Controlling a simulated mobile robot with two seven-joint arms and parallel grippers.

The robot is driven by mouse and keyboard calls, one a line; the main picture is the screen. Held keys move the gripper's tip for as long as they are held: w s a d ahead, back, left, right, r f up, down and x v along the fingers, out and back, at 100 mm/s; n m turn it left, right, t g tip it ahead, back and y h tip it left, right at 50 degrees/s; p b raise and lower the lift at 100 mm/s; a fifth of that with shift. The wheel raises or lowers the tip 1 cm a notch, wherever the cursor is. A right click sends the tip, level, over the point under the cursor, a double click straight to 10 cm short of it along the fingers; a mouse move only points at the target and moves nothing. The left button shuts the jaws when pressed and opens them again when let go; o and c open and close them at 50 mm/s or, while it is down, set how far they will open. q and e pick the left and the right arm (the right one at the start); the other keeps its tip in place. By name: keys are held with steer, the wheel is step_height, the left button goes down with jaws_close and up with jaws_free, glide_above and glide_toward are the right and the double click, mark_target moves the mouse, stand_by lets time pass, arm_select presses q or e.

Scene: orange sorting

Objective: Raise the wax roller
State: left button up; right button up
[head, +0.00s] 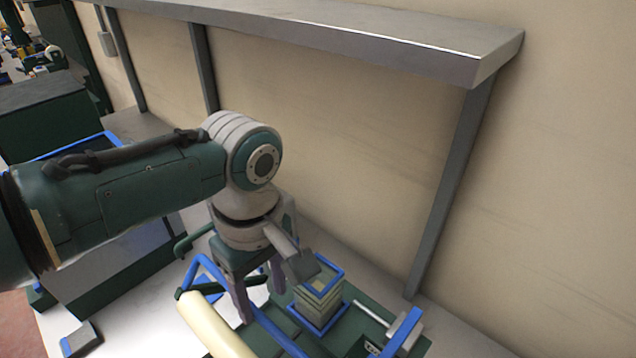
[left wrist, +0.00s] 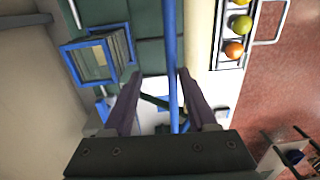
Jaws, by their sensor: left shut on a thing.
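The cream wax roller (head: 212,326) lies at the bottom of the head view. It seems to be the pale cylinder (left wrist: 202,30) at the top of the left wrist view. A blue bar (head: 275,332) runs beside it; this bar (left wrist: 172,50) passes between my fingers in the left wrist view. My left gripper (head: 259,290) points down over the green machine, shut on the blue bar. The exact contact is partly hidden in both views. My left gripper also shows in the left wrist view (left wrist: 160,82). My right gripper is not in view.
A blue-edged stack of pale plates (head: 319,292) stands just right of my gripper. A grey shelf (head: 340,28) on posts runs along the wall above. Several fruits (left wrist: 235,49) sit in a channel beyond the roller. A small grey block (head: 80,340) lies at lower left.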

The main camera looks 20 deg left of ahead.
arm_select(q)
steer(key=shift+w+d+r, duration=0.1)
steer(key=shift+w, duration=0.05)
step_height(320, 180, up, 10)
steer(key=shift+p, duration=0.45)
steer(key=shift+f, duration=0.2)
